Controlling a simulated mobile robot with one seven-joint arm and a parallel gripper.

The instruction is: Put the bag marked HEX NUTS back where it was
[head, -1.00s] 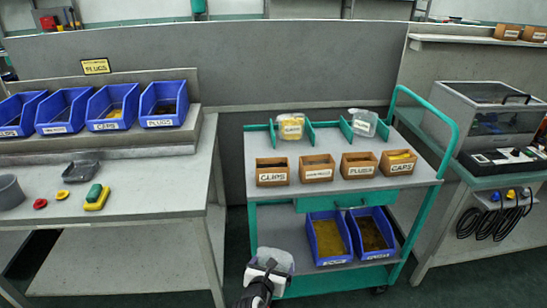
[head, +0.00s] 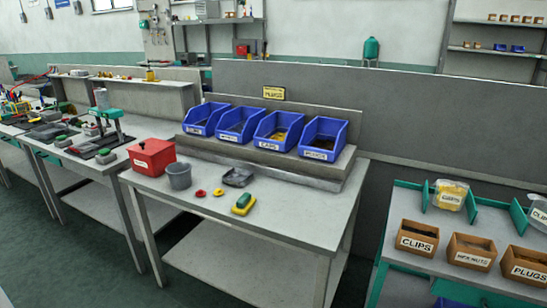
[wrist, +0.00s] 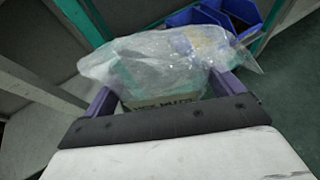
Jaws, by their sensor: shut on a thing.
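The bag marked HEX NUTS (wrist: 190,58) is clear plastic, and its label shows dimly and partly hidden in the wrist view. My gripper (wrist: 165,92) is shut on it, one purple finger at each side. The head view shows neither the gripper nor this bag. In the head view, the trolley (head: 405,208) stands at right, cut by the frame edge. On its top, a clear bag marked CAPS (head: 450,194) sits between green dividers (head: 472,207). Another clear bag (head: 538,213) is cut off at the right edge.
Boxes marked CLIPS (head: 417,238), HEX NUTS (head: 470,252) and PLUGS (head: 525,268) line the trolley's front. A workbench (head: 290,215) carries several blue bins, a red box (head: 152,157) and a grey cup (head: 179,176). A grey partition (head: 420,130) stands behind. Floor shows at lower left.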

